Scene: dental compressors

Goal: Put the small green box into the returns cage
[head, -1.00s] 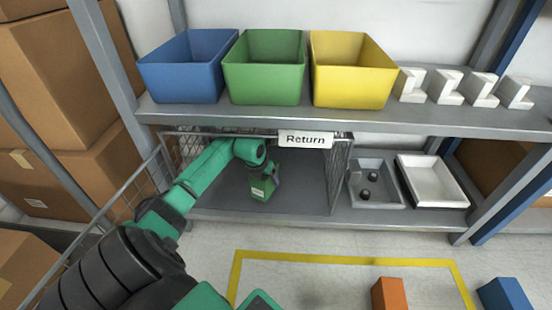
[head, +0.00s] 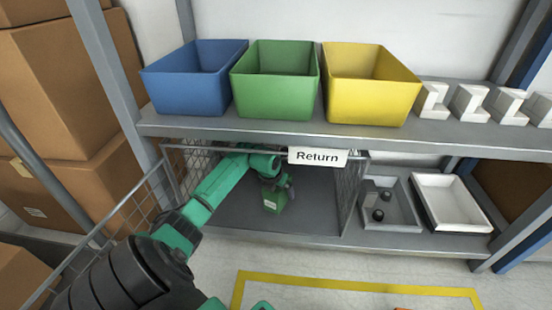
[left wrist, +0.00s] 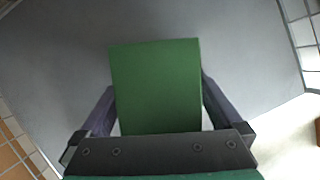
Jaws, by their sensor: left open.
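The small green box (head: 273,202) is inside the returns cage (head: 318,222), under the "Return" sign (head: 317,157). In the left wrist view the green box (left wrist: 155,85) stands between the two dark fingers of my left gripper (left wrist: 158,110), over the grey cage floor (left wrist: 240,60). The left gripper (head: 282,186) is open, with its fingers beside the box. I cannot tell whether the box's underside touches the floor. My right gripper is not seen clearly in any view.
Blue (head: 193,85), green (head: 275,90) and yellow (head: 370,90) bins stand on the shelf above the cage. A grey tray (head: 398,205) and a white tray (head: 452,203) sit right of the cage. The cage's mesh door (head: 110,225) is swung out at left.

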